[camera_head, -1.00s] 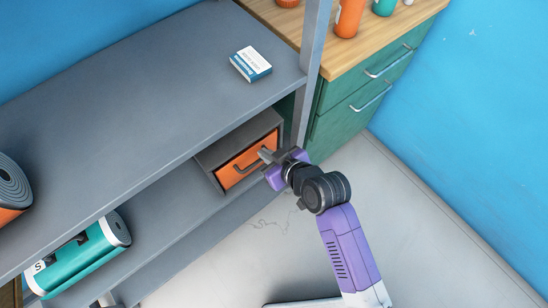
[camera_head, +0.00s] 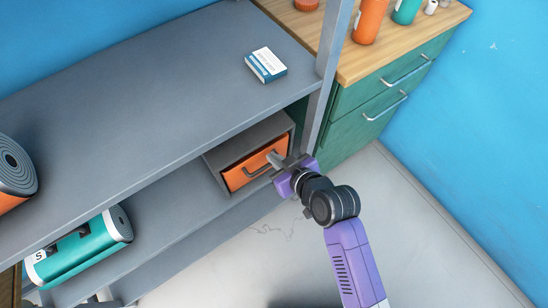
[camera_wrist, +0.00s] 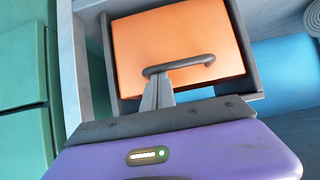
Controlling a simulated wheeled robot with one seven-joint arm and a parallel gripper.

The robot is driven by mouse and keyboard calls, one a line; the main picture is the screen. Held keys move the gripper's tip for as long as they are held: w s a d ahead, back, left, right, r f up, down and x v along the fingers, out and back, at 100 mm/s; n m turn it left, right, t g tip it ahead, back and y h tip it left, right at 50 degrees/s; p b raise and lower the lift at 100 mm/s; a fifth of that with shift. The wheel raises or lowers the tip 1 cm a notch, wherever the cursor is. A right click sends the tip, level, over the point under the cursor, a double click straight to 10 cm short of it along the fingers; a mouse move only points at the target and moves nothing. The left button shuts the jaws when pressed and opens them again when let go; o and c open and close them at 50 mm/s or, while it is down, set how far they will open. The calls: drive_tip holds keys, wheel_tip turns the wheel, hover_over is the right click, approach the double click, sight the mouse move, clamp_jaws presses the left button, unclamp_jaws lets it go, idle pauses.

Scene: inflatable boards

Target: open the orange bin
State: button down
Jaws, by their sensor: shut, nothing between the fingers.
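The orange bin (camera_head: 243,172) is a drawer-like front with a dark bar handle (camera_head: 258,170), set in a grey housing on the lower shelf. It looks closed in the head view. In the wrist view the orange front (camera_wrist: 180,45) fills the upper middle, with the handle (camera_wrist: 180,65) across its lower part. My gripper (camera_head: 274,159) is shut, its fingertips at the handle's right end in the head view. In the wrist view the fingers (camera_wrist: 160,88) reach the handle's left end. I cannot tell whether they touch it.
The grey shelf board (camera_head: 150,110) extends above the bin, with a small white and blue box (camera_head: 266,64) on it. A grey post (camera_head: 325,75) stands just right of the bin. A green cabinet (camera_head: 365,120) is beyond it. A teal roll (camera_head: 80,248) lies lower left. The floor in front is clear.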

drive_tip(key=shift+s+d+f+b, duration=0.15)
drive_tip(key=shift+s+f+b, duration=0.05)
drive_tip(key=shift+f+b, duration=0.1)
drive_tip(key=s+d+f+t+y+b, duration=0.3)
drive_tip(key=s+f+t+b, duration=0.1)
drive_tip(key=b, duration=1.8)
drive_tip(key=shift+s+d+f+t, duration=0.4)
drive_tip(key=shift+s, duration=0.45)
drive_tip(key=shift+s+b, duration=0.1)
drive_tip(key=shift+b, duration=0.35)
drive_tip(key=shift+d, duration=0.1)
drive_tip(key=v, duration=0.7)
drive_tip(key=shift+s+d, duration=0.25)
drive_tip(key=shift+s, duration=0.1)
